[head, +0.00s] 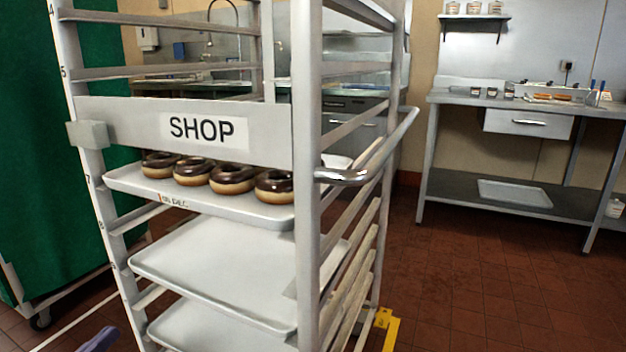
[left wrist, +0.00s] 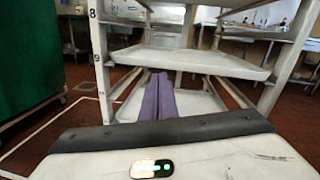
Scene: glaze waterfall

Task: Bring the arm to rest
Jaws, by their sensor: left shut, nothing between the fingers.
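My left gripper shows in the left wrist view (left wrist: 159,78) as two purple fingers shut together, with nothing between them. Its fingers point toward the rack's lower trays. In the head view only a bit of purple finger (head: 100,339) shows at the bottom left edge, in front of the rack's lower left side. The rest of that arm is out of the head view. My right gripper is in neither view.
A metal rack (head: 306,250) labelled SHOP stands close in front. Its upper tray (head: 225,205) bears chocolate-glazed donuts (head: 232,177); the tray below (head: 215,270) is empty. A green panel (head: 25,150) stands left. A steel table (head: 450,97) is at back right, with clear floor before it.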

